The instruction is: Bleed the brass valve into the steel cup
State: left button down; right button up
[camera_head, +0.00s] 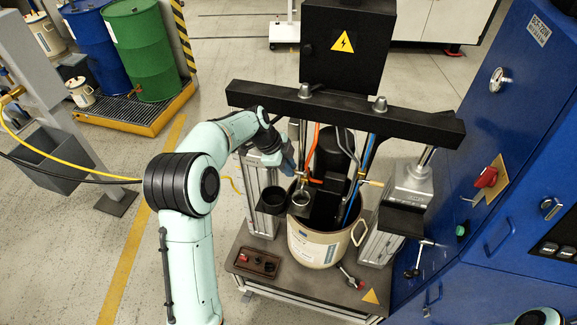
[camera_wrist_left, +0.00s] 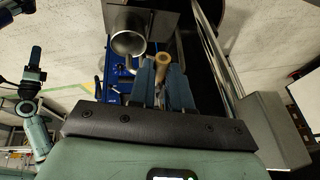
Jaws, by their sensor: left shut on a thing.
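My left gripper (camera_head: 292,168) reaches in from the left, under the black crossbar and beside the pump's hoses. In the left wrist view its two blue-grey fingers (camera_wrist_left: 164,85) are close together, with the tan-gold brass valve (camera_wrist_left: 163,64) at their tips. The grip itself is partly hidden. The steel cup (camera_head: 300,198) stands upright on a small dark shelf, just below the gripper and apart from it. The cup's open round mouth shows in the left wrist view (camera_wrist_left: 128,43). My right gripper is not seen; only a piece of my right arm shows at the bottom right.
A cream drum (camera_head: 318,250) stands below on the dark cart (camera_head: 258,240). The black crossbar (camera_head: 345,115) spans above. A blue cabinet (camera_head: 480,130) closes off the right.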

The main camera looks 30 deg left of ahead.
pick_arm(q)
jog(key=shift+s+d+n+t+y+b, duration=0.3)
jog(key=shift+s+d+n+y+b, duration=0.35)
jog(key=shift+n, duration=0.8)
jog(key=shift+s+d+n+t+y+b, duration=0.3)
jog(key=shift+n+y+b, duration=0.35)
jog(key=shift+n, duration=0.85)
jog(key=shift+s+d+n+t+y+b, duration=0.4)
jog(key=shift+n+b, duration=0.5)
jog(key=shift+n, duration=0.55)
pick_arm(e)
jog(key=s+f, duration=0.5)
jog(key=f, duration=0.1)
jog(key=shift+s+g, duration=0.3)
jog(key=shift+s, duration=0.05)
pick_arm(q)
jog(key=shift+s, duration=0.1)
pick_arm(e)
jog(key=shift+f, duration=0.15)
pick_arm(q)
jog(key=c, duration=1.1)
grip_release()
